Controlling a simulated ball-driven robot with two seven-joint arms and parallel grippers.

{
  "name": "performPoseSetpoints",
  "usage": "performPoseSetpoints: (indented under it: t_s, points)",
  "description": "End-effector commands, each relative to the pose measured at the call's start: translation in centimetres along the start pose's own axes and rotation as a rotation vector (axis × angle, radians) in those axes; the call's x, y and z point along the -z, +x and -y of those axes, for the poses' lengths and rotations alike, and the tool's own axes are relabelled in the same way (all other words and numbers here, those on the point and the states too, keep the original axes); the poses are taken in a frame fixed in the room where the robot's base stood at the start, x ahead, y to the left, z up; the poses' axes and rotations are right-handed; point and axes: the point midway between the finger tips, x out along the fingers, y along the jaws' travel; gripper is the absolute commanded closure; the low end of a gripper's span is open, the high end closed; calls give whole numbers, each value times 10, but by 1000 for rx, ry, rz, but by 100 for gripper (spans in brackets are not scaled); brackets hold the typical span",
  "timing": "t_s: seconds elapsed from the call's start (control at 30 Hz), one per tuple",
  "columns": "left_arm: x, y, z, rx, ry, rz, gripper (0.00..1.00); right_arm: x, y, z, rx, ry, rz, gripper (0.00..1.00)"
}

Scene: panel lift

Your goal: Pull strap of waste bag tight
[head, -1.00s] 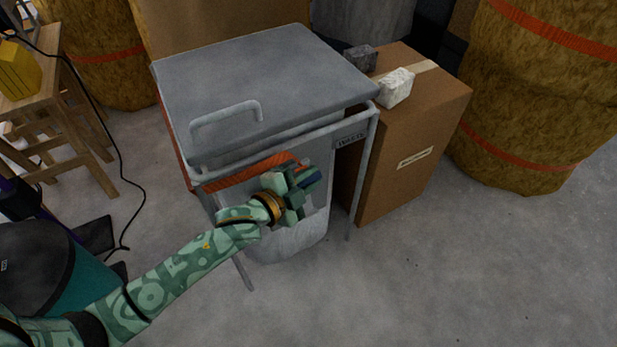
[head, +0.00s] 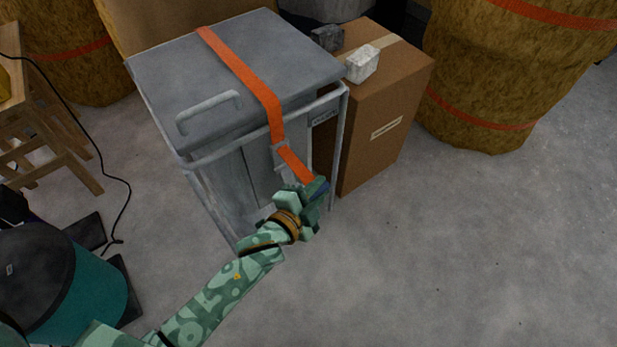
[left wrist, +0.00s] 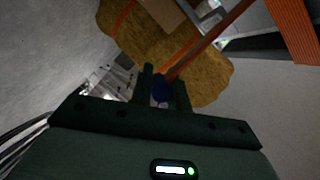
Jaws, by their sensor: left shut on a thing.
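The orange strap (head: 245,72) runs across the grey lid (head: 190,65) of a metal-framed waste stand. It drops over the front edge, passes a grey buckle (head: 281,153) and slants down right to my left gripper. The grey waste bag (head: 236,186) hangs within the frame, partly hidden by my arm. My left gripper (head: 317,190) is shut on the strap's end, in front of the stand. In the left wrist view, a blue piece sits between the fingers (left wrist: 161,92), and the orange strap (left wrist: 207,42) runs away from it up right. My right gripper is not in view.
A cardboard box (head: 385,105) stands close to the stand's right side, with a white block (head: 362,63) and a dark block (head: 327,38) on top. A large straw-coloured bale (head: 490,85) stands at the right. A wooden stool (head: 50,130) is at the left. The floor at lower right is clear.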

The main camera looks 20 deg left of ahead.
Motion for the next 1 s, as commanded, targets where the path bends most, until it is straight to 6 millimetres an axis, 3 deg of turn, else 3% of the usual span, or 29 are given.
performPoseSetpoints:
  t_s: [0.23, 0.27, 0.3, 0.33, 0.77, 0.87, 1.0]
  points:
    - [2, -2, -7, -12, -6, -4, 100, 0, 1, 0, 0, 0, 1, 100]
    - [2, -2, -7, -12, -6, -4, 75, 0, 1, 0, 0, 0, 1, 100]
    - [2, -1, -7, -12, -6, -3, 63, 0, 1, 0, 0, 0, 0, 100]
    - [2, -1, -7, -11, -5, -3, 61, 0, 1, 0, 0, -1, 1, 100]
    - [1, -3, -2, -4, -1, -2, 61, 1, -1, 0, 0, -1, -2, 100]
    - [2, -14, 0, -3, 0, -2, 61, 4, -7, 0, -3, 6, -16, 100]
    - [4, -46, 3, -2, 0, -2, 61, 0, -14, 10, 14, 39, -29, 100]
